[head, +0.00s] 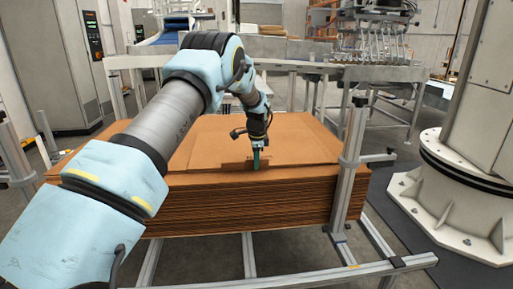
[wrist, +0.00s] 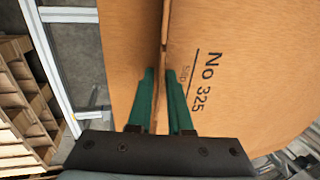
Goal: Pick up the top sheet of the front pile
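The front pile is a thick stack of brown cardboard sheets (head: 245,208). Its top sheet (head: 205,148) lies on top, with its near edge close to the front of the pile. My gripper (head: 256,163) points down at that near edge, right of the middle. In the wrist view, my gripper's two green fingers (wrist: 162,100) stand apart, on either side of a thin brown sheet edge. A gap shows between the fingers. The face at right (wrist: 240,65) carries the print "No 325" and "Slip". Contact between fingers and sheet cannot be made out.
Metal posts of a frame (head: 350,165) stand at the pile's right corner, with a rail (head: 300,280) below in front. A large white pedestal (head: 455,190) is at right. A conveyor table (head: 300,66) runs behind the pile. Wooden pallets (wrist: 25,110) show at left in the wrist view.

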